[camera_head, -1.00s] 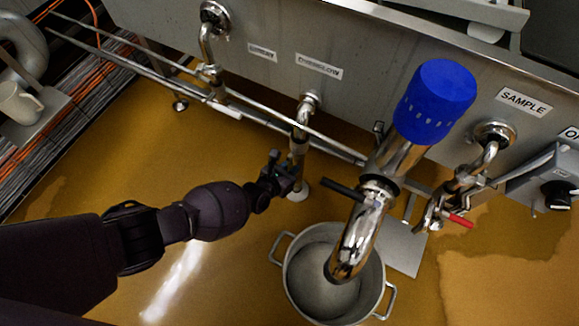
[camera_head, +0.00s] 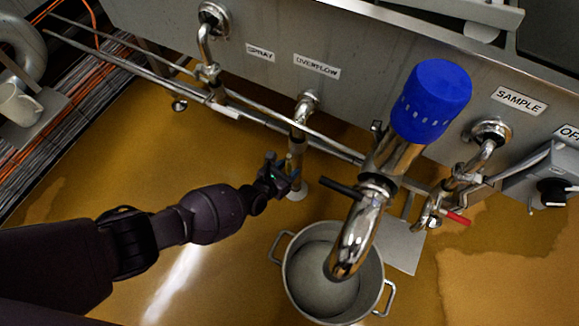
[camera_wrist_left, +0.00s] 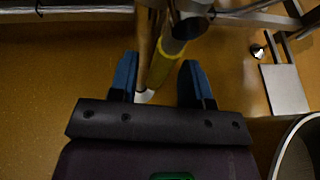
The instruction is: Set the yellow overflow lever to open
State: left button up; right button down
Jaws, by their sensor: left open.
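The yellow overflow lever (camera_wrist_left: 166,66) shows in the left wrist view. It hangs down beside the overflow pipe, between my two blue fingertips, with visible gaps to both. In the head view the overflow pipe (camera_head: 299,122) comes out of the steel tank under the OVERFLOW label (camera_head: 316,66). My left gripper (camera_head: 284,172) is at the lower part of this pipe and hides most of the lever there. In the left wrist view the left gripper (camera_wrist_left: 160,72) is open around the lever. My right gripper is not in view.
A steel pot (camera_head: 322,283) stands on the wet floor to the right, below a large outlet with a blue cap (camera_head: 432,100). A sample valve with a red handle (camera_head: 457,217) is farther right. A horizontal rail (camera_head: 275,121) runs along the tank. The floor at left is open.

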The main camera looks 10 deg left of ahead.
pick_arm(q)
jog(key=p+v, duration=0.3)
jog(key=v, duration=0.6)
jog(key=shift+s+r, duration=0.2)
jog(key=shift+r, duration=0.05)
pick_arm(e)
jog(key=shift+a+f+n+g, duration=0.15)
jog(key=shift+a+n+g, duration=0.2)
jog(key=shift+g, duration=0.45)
pick_arm(q)
jog(key=shift+a, duration=0.1)
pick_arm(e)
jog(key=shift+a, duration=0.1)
